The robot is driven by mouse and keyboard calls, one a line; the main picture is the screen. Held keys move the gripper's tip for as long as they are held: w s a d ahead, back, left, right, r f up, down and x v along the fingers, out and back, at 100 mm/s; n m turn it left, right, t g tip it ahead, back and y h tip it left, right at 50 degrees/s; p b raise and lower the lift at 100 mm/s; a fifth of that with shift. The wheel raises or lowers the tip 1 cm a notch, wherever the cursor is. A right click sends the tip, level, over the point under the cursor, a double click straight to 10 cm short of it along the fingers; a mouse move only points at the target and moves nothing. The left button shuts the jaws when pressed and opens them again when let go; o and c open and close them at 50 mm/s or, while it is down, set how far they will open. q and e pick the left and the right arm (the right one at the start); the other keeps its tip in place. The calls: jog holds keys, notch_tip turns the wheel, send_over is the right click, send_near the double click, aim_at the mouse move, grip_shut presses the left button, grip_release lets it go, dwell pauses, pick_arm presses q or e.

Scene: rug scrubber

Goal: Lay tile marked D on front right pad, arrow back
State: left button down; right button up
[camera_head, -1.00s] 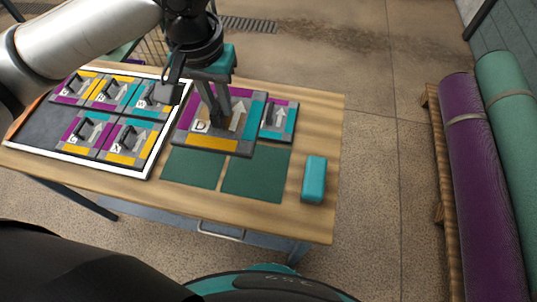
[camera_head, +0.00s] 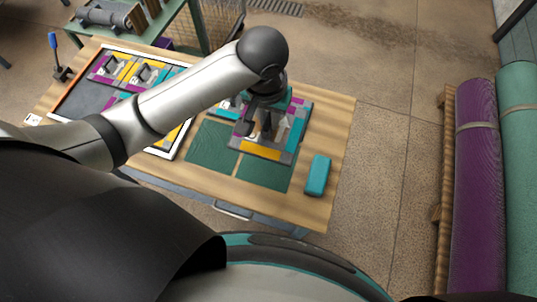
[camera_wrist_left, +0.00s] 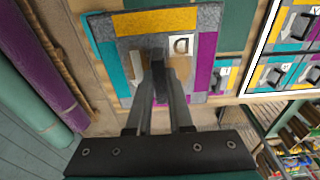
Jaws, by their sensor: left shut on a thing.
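The tile marked D (camera_head: 262,150) has a grey border with orange front, teal right and purple left strips. My left gripper (camera_head: 266,130) is shut on its raised grip and holds it over the pads, mostly over the rear of the front right pad (camera_head: 264,174). Its white arrow points to the back. In the left wrist view the D tile (camera_wrist_left: 155,21) hangs in the fingers (camera_wrist_left: 158,95), with the letter upside down. Whether it touches the pad cannot be told. The front left pad (camera_head: 208,146) is bare. My right gripper is out of view.
A teal block (camera_head: 318,175) lies right of the front right pad. A white-framed tray (camera_head: 172,150) with several tiles is at left, partly behind my arm. Another tile (camera_wrist_left: 224,74) sits beside the D tile in the left wrist view.

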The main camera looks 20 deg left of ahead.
pick_arm(q)
notch_tip(320, 180, down, 18)
jog(key=b, duration=0.4)
jog(key=shift+f, duration=0.15)
jog(key=shift+f, duration=0.1)
jog(key=c, duration=1.3)
grip_release()
jog(key=o, duration=0.5)
jog(key=r+p, duration=0.1)
jog(key=r, duration=0.3)
jog(key=s+r+p, duration=0.1)
jog(key=r, duration=0.3)
jog(key=r+p, duration=0.1)
jog(key=r, duration=0.3)
jog(key=shift+s+r, duration=0.1)
jog(key=shift+s, duration=0.15)
